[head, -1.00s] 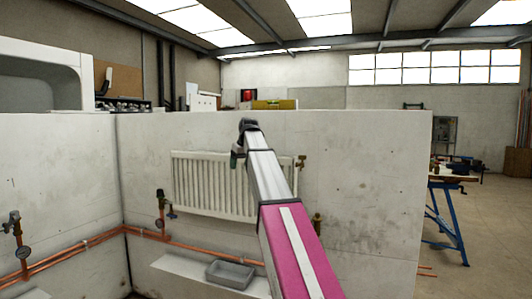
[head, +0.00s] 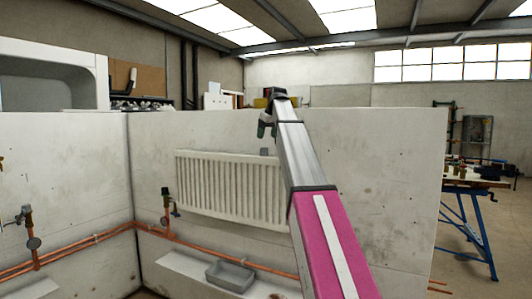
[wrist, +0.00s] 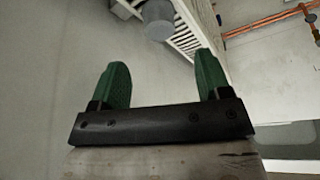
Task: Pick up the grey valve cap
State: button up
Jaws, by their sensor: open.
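The grey valve cap (head: 264,152) appears as a small grey block at the top edge of the white radiator (head: 228,190), near its right end. In the wrist view, a grey cylinder (wrist: 158,20), which looks like this cap, is beside the radiator's slats (wrist: 190,42). My gripper (wrist: 160,68) has two green fingers spread apart with nothing between them. The cylinder lies beyond the fingertips, roughly in line with the gap, and is not touched. In the head view my gripper (head: 264,130) is above the cap, partly hidden by my arm.
A grey tray (head: 230,289) stands on a white ledge (head: 185,268) below the radiator. Copper pipes (head: 100,236) run along the walls, with a valve (head: 167,200) left of the radiator. A blue-legged workbench (head: 470,195) stands at the right.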

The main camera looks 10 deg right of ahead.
aim_at(264, 151)
jog(key=x, duration=0.7)
jog(key=shift+f, duration=0.3)
jog(key=shift+s, duration=0.1)
jog(key=shift+c, duration=0.4)
jog(key=c, duration=1)
jog(key=shift+r, duration=0.1)
